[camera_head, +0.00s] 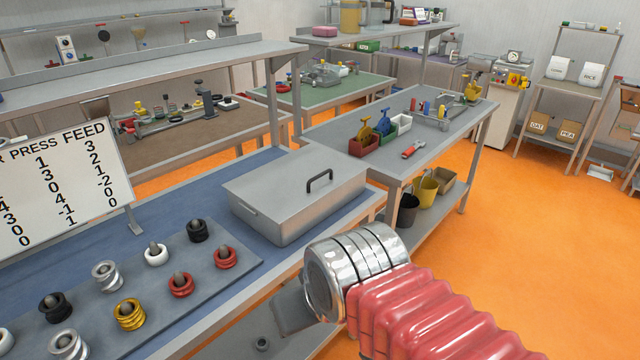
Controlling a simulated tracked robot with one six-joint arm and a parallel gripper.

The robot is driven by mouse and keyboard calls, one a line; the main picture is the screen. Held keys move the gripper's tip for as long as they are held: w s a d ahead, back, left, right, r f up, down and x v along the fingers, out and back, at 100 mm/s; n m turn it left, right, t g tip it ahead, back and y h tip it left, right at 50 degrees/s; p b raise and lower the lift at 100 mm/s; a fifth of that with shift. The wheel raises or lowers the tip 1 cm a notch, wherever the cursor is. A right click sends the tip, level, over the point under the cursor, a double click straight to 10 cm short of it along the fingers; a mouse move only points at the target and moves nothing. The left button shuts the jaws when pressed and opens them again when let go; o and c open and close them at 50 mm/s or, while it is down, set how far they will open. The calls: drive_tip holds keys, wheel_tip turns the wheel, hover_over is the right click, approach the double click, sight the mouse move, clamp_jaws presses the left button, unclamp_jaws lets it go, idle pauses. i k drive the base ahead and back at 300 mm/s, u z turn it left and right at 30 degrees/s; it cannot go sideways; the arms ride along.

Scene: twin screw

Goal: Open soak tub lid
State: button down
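The soak tub (278,222) is a grey metal box on the blue-topped bench, at the middle of the view. Its flat lid (265,185) lies shut on top. A dark arched handle (319,181) stands up on the right part of the lid. My gripper (292,310) is at the lower middle, in front of and below the tub, at the bench's front edge and apart from the lid. Only a grey finger part shows past my silver wrist and red sleeve. Its opening is hidden.
A grey board (215,268) with several coloured screw elements on pegs lies left of the tub. A white number sign (62,190) stands behind it. A second bench (440,150) with tools and bins stands at the right. Orange floor (540,230) is clear at the right.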

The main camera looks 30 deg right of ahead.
sight(281, 188)
drive_tip(key=i, duration=1)
drive_tip(key=u, duration=0.05)
